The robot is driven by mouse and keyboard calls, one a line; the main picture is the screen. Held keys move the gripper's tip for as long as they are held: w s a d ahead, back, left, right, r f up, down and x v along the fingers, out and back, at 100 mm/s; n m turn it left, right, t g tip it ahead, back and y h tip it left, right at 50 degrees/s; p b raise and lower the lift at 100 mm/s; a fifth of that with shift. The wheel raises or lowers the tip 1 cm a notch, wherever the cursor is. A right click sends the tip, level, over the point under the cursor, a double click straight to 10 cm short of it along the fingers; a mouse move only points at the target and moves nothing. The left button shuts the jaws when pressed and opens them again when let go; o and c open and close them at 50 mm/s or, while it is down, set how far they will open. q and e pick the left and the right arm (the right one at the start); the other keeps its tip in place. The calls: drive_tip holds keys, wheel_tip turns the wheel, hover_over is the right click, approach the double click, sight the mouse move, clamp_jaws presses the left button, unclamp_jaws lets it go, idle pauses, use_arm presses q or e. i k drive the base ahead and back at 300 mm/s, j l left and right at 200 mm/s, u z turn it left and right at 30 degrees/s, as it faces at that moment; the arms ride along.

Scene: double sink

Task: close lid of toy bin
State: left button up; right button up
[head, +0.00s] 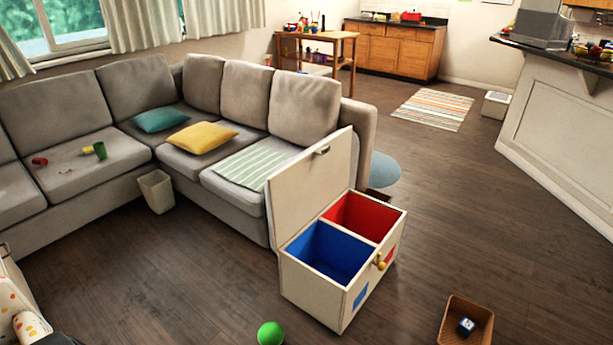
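The toy bin (312,296) is a cream box standing on the wooden floor, right of the picture's centre. Its inside has two compartments, a blue one nearer the front and a red one behind it, and both look empty from here. Its lid (305,190) is open and stands upright along the bin's left edge, close to the sofa. A small dark handle or catch (322,151) shows near the lid's top edge. A yellow knob (380,262) sits on the bin's right side. Neither of my grippers shows in the head view.
A grey corner sofa (230,160) stands behind the lid. A green ball (270,333) and a brown tray (466,322) holding a small dark block lie on the floor in front. A small bin (157,192) stands by the sofa. The floor right of the toy bin is mostly clear.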

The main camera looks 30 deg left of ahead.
sight(298, 192)
drive_tip(key=i+j+z, duration=0.15)
drive_tip(key=j, duration=0.6)
drive_tip(key=i+j+z, duration=0.1)
drive_tip(key=j, duration=0.6)
drive_tip(key=i+j+z, duration=0.15)
drive_tip(key=j, duration=0.65)
drive_tip(key=j+z, duration=0.15)
drive_tip(key=j, duration=0.6)
drive_tip(key=i, duration=0.05)
